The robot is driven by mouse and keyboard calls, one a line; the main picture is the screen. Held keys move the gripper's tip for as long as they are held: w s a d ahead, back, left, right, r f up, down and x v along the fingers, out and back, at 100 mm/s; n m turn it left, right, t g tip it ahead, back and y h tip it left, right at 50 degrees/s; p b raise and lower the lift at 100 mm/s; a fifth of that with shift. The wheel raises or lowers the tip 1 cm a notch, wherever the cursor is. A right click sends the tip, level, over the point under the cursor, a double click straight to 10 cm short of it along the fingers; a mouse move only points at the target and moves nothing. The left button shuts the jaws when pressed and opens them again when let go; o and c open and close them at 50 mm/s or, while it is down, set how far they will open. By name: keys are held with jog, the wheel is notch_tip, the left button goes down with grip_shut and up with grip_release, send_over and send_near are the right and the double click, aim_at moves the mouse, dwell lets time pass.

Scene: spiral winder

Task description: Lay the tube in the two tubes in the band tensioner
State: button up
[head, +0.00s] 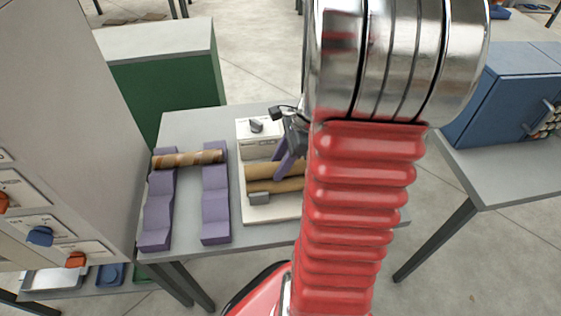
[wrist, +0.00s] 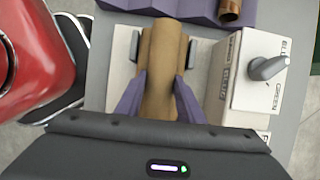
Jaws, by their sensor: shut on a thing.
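My gripper (wrist: 161,76) has its purple fingers shut on a tan cardboard tube (wrist: 165,50) in the wrist view. The tube lies lengthwise between the fingers. A second tan edge shows along its left side, close against it. In the head view my gripper (head: 286,160) is over the band tensioner (head: 270,214), a pale base with tan tubes (head: 275,186) lying side by side. The wrist view shows the tensioner's base (wrist: 120,68) with dark grey brackets on both sides. My arm hides its right part in the head view. I cannot tell whether the held tube touches the others.
A white box with a grey knob (head: 256,126) stands at the tensioner's back. Purple stepped supports (head: 216,205) to the left carry a brown striped tube (head: 188,159). A grey cabinet (head: 65,120) is far left, and a blue cabinet (head: 505,95) is at right.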

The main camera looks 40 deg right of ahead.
jog(key=o, duration=1.1)
jog(key=shift+o, duration=0.2)
jog(key=shift+r, duration=0.15)
jog(key=v, duration=1.3)
jog(key=shift+s+d+r, duration=0.15)
jog(key=shift+d, duration=0.05)
notch_tip(320, 180, up, 7)
dwell(0.4)
